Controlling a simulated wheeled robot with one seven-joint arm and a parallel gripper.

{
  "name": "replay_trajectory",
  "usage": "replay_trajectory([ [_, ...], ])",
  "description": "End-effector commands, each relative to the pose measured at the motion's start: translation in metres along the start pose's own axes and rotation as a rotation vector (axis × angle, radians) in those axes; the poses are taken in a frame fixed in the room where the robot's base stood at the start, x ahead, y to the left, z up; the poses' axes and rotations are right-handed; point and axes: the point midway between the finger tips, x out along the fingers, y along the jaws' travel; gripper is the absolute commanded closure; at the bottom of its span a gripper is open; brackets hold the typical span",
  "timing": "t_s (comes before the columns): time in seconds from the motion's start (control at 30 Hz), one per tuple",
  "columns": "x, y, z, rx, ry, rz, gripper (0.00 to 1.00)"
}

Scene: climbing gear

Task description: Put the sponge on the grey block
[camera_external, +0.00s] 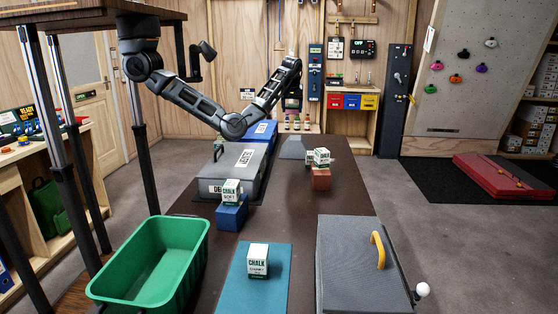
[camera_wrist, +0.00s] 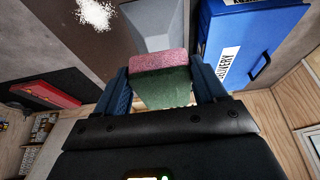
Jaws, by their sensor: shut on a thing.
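The sponge (camera_wrist: 160,76), pink on one side and green on the other, is between the two fingers of my gripper (camera_wrist: 163,88) in the wrist view. My gripper is shut on it. In the outside view my gripper (camera_external: 292,104) hangs at the far end of the table, and the sponge is too small to make out there. The grey block (camera_external: 292,148) stands on the dark table near its far end, with its top bare. It also shows beyond the sponge in the wrist view (camera_wrist: 152,27), partly hidden by it. The sponge appears above the table, apart from the block.
A blue delivery box (camera_external: 262,129) and a grey case (camera_external: 226,178) stand left of the block. Chalk boxes (camera_external: 321,157) stand at a red block (camera_external: 321,180). Nearer are a green tub (camera_external: 196,250), a teal mat (camera_external: 240,292) and a grey lidded box (camera_external: 350,260).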

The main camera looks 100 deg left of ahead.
Motion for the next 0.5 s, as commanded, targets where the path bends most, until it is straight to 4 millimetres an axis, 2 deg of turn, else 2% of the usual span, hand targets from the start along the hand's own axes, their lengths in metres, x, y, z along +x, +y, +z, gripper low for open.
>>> replay_trajectory([
  [0.03, 0.009, 0.0, 0.004, 0.007, 0.002, -0.004, 0.57],
  [0.2, 0.029, 0.0, 0.012, 0.009, 0.003, -0.002, 0.57],
  [0.4, 0.045, 0.002, 0.019, 0.01, 0.001, 0.001, 0.57],
  [0.5, 0.054, 0.002, 0.016, 0.009, 0.0, 0.001, 0.57],
])
